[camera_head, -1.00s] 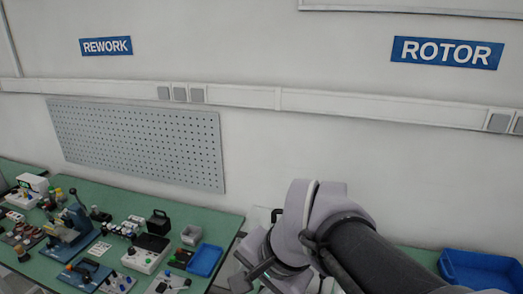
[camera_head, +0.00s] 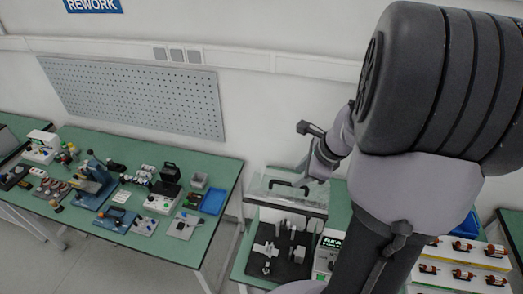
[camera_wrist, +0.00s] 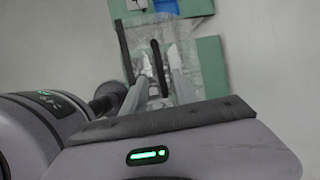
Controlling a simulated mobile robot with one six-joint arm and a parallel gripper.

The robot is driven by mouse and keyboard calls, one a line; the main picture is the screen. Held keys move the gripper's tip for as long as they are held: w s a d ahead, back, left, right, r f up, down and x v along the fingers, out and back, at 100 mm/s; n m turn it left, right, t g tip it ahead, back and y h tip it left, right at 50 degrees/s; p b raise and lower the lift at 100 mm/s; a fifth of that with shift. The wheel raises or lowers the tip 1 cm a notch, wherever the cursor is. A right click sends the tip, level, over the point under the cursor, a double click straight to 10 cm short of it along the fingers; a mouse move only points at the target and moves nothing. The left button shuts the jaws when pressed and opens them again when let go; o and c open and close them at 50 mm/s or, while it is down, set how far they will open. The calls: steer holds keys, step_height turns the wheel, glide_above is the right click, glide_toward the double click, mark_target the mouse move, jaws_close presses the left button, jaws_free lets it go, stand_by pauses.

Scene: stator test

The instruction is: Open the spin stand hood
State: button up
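In the head view my arm covers part of the bench, and the fingertips cannot be made out. How far the hood is raised is unclear.
A black plate with grey parts (camera_head: 268,262) lies in front of the hood. A rack of red-and-black parts (camera_head: 462,272) and a blue bin (camera_head: 467,226) stand to the right. The left green bench (camera_head: 215,240) holds tools and a blue tray (camera_head: 213,201). Floor shows between the benches.

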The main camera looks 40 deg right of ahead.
mark_target(289, 184)
steer(key=x, duration=0.5)
steer(key=shift+w+a+f+b, duration=0.1)
steer(key=shift+w+f+b, duration=0.05)
steer(key=shift+f+b, duration=0.15)
steer(key=shift+r, duration=0.1)
jaws_close()
stand_by(0.9)
